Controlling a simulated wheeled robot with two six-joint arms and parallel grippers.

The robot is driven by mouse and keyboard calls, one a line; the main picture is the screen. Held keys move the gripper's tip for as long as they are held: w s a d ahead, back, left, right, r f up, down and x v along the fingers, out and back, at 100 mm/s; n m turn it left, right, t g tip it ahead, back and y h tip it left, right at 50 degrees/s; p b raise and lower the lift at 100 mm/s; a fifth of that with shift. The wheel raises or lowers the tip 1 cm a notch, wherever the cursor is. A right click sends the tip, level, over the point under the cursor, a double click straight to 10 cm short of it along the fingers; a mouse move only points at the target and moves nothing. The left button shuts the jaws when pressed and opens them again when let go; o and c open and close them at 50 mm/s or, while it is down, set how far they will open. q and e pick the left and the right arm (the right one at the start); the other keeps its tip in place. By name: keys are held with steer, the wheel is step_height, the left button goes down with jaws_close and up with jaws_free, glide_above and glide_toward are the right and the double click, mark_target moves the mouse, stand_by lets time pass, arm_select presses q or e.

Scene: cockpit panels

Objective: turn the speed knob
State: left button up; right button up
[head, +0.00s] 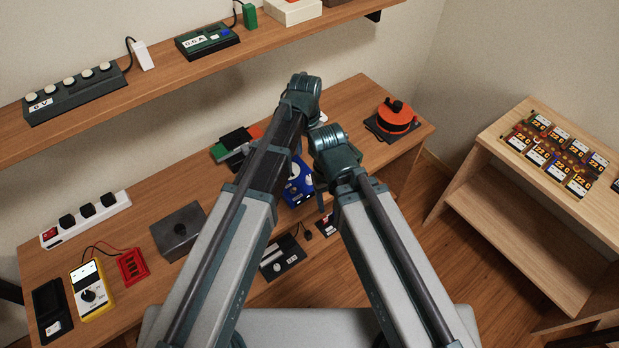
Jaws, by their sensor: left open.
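A blue box (299,190) with a pale round dial stands on the wooden desk, partly hidden behind my arms. A round orange-red device (397,117) with a black knob on top sits on a dark base at the desk's right end. No speed label is readable, so I cannot tell which one carries the speed knob. My left gripper (297,162) is open close to the blue box, mostly covered by my left arm; contact cannot be told. My right gripper is hidden behind its own arm.
A yellow meter (91,291), a grey box (179,231) and a white power strip (87,217) stand on the desk's left. A black switch panel (282,259) lies near the front edge. A shelf (165,94) overhangs the back. Bare desk lies before the orange-red device.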

mark_target(310, 180)
arm_select(q)
step_height(310, 180, down, 11)
steer(key=b, duration=1)
steer(key=shift+s+d+f, duration=0.1)
steer(key=shift+d, duration=0.05)
jaws_close()
